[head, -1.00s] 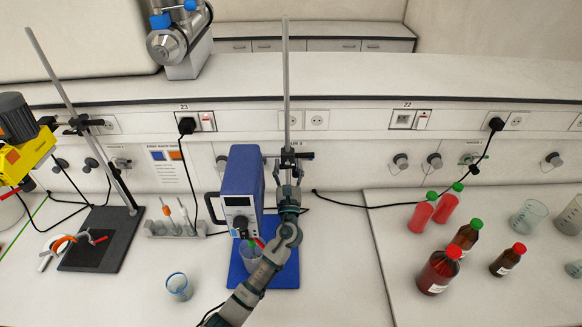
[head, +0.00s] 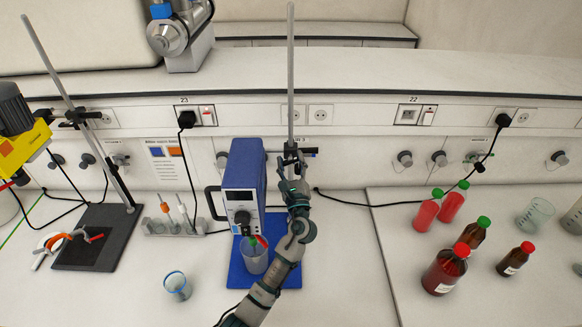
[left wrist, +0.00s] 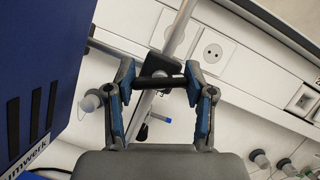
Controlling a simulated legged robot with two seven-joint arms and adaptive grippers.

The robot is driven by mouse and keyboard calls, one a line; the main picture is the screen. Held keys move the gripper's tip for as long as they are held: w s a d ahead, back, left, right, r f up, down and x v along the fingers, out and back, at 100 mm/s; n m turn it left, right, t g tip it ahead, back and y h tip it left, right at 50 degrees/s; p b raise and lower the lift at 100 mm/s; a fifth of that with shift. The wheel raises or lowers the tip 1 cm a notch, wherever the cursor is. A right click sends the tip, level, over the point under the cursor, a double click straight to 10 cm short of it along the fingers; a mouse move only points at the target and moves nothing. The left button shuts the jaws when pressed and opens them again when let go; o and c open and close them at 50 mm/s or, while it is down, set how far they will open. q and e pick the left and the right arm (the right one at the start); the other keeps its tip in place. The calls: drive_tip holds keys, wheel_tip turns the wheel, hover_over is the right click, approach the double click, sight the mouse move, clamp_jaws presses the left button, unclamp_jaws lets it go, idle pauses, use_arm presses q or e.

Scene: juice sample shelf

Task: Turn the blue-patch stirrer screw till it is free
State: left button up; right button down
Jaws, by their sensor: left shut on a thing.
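The blue stirrer (head: 245,178) stands on a blue base plate (head: 285,275) with a beaker (head: 254,257) under it. Behind it rises a metal rod (head: 291,80) with a dark clamp (head: 291,160). My left gripper (head: 291,168) is at this clamp, right of the stirrer housing. In the left wrist view my left gripper (left wrist: 160,80) is shut on a dark crossbar (left wrist: 160,82), which looks like the screw's handle. The clamp and rod are behind it. A blue-tipped part (left wrist: 160,118) shows below the bar. The screw's thread is hidden. My right gripper is not in view.
A yellow stirrer (head: 22,135) on a dark stand (head: 95,235) is at left. A tube rack (head: 175,228) and a small beaker (head: 176,285) are left of the blue stirrer. Several bottles, such as a brown one (head: 443,270), stand at right. The front middle bench is clear.

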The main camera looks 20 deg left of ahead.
use_arm(q)
drive_tip(key=n, duration=0.1)
drive_tip(key=n+g+y+b, duration=0.1)
drive_tip(key=n, duration=0.2)
drive_tip(key=shift+d+f+b, duration=0.1)
drive_tip(key=shift+f+b, duration=0.15)
drive_tip(key=shift+b, duration=0.1)
drive_tip(key=n+g+y+b, duration=0.1)
drive_tip(key=n, duration=0.2)
drive_tip(key=shift+n+g, duration=0.3)
drive_tip(key=shift+g, duration=0.1)
drive_tip(key=n+g, duration=0.1)
drive_tip(key=n, duration=0.3)
drive_tip(key=shift+g, duration=0.4)
drive_tip(key=shift+n+g, duration=0.7)
drive_tip(key=shift+n, duration=1.6)
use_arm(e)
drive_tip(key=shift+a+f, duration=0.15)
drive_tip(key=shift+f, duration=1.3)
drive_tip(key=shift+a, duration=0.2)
use_arm(q)
drive_tip(key=o, duration=1.1)
drive_tip(key=shift+w+f, duration=0.1)
drive_tip(key=shift+o, duration=0.3)
